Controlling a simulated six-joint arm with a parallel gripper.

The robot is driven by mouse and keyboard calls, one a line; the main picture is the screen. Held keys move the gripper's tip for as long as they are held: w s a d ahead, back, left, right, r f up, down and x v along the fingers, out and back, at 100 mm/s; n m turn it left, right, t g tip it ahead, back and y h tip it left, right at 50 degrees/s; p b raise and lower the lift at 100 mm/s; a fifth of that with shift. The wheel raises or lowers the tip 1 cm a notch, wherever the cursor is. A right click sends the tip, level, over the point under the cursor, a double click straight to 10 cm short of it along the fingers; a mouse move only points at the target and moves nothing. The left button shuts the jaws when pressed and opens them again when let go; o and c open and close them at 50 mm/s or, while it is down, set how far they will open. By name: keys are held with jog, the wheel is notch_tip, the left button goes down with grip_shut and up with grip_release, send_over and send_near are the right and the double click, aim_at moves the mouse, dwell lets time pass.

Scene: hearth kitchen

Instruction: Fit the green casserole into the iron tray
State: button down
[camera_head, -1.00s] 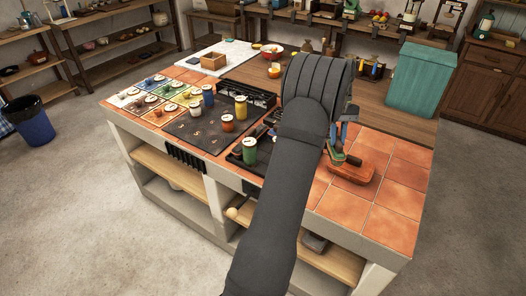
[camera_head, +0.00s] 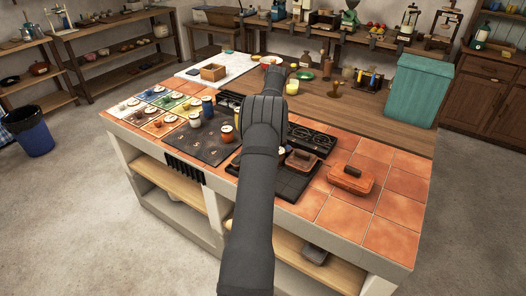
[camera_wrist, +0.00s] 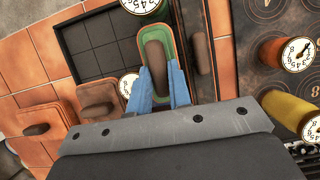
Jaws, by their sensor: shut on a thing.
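The green casserole (camera_wrist: 155,30), a narrow dish with a green rim and a brown handle, is held between the blue fingers of my gripper (camera_wrist: 162,85) in the wrist view. My gripper is shut on its handle. It appears over the right part of the black gridded iron tray (camera_wrist: 90,42); its height above the tray cannot be told. In the head view my arm hides the gripper and the casserole, and the tray (camera_head: 292,184) shows partly beside the arm.
A brown casserole (camera_head: 301,160) sits at the tray's back right side. An orange casserole (camera_head: 351,178) stands on the tiles farther right. A long brown bar (camera_wrist: 203,50) lies beside the held casserole. Canisters with dials, such as a yellow one (camera_wrist: 288,105), stand close by.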

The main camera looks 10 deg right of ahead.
notch_tip(320, 180, down, 6)
jog(key=shift+r, duration=0.15)
dwell(0.3)
jog(key=c, duration=1.3)
grip_release()
jog(key=shift+v, duration=3.75)
